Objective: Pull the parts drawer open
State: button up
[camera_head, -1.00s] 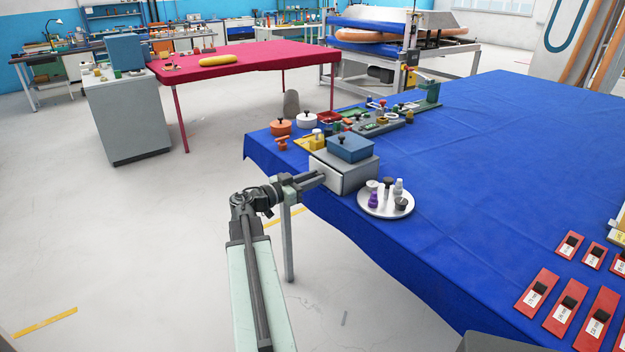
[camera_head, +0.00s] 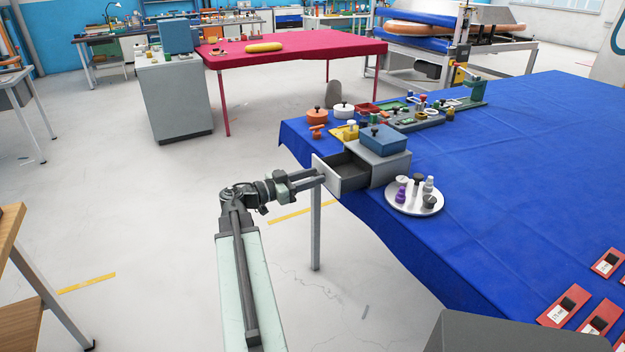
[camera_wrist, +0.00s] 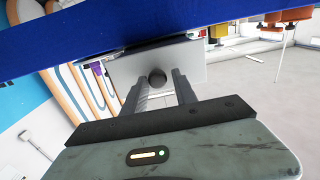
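The parts drawer (camera_head: 350,180) is pulled part way out of its grey housing (camera_head: 391,169) at the near left edge of the blue table. Its dark inside shows from above and looks empty. My gripper (camera_head: 321,177) is at the white drawer front. In the wrist view, my gripper's two fingers (camera_wrist: 160,88) stand on either side of the round dark knob (camera_wrist: 157,76) on the pale drawer front (camera_wrist: 185,66). They appear shut on the knob; the contact itself is hard to see.
A blue lidded box (camera_head: 385,142) sits on the housing. A round tray (camera_head: 415,207) with several small pieces stands just right of it. Pots and parts crowd the table behind. The floor (camera_head: 150,235) left of my arm is clear; a wooden table (camera_head: 12,275) stands at far left.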

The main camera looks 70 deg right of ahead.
jog(key=shift+o, duration=0.6)
jog(key=shift+s, duration=0.15)
jog(key=v, duration=0.7)
jog(key=shift+w+a, duration=0.25)
jog(key=shift+w, duration=0.1)
